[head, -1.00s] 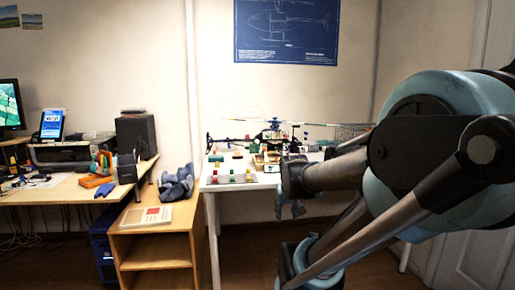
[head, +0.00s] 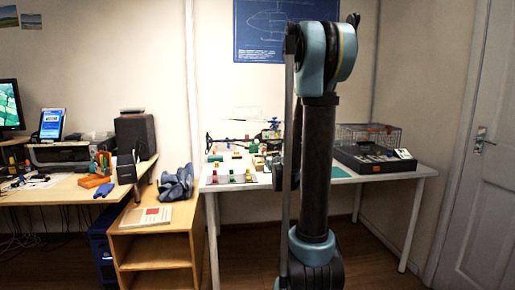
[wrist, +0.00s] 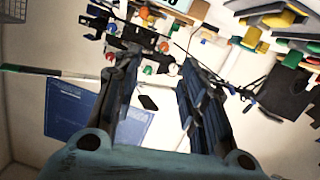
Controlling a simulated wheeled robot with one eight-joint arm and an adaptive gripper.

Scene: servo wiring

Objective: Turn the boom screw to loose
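The model helicopter (head: 272,133) stands on the white table, partly hidden behind my arm. Its slim boom reaches left toward a dark tail (head: 210,141). The boom screw is too small to make out. In the wrist view, dark helicopter parts with small coloured pieces (wrist: 150,42) show beyond the fingertips. My gripper (wrist: 158,68) is open there, with a clear gap between its two fingers and nothing held. In the head view the gripper is mostly hidden by my arm links.
The white table (head: 385,177) holds red, yellow and green pieces (head: 232,176) at its front left. A black tray (head: 372,157) and a wire basket (head: 368,135) stand at the right. A wooden shelf (head: 160,247) stands left of the table. A blue poster (head: 262,35) hangs behind.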

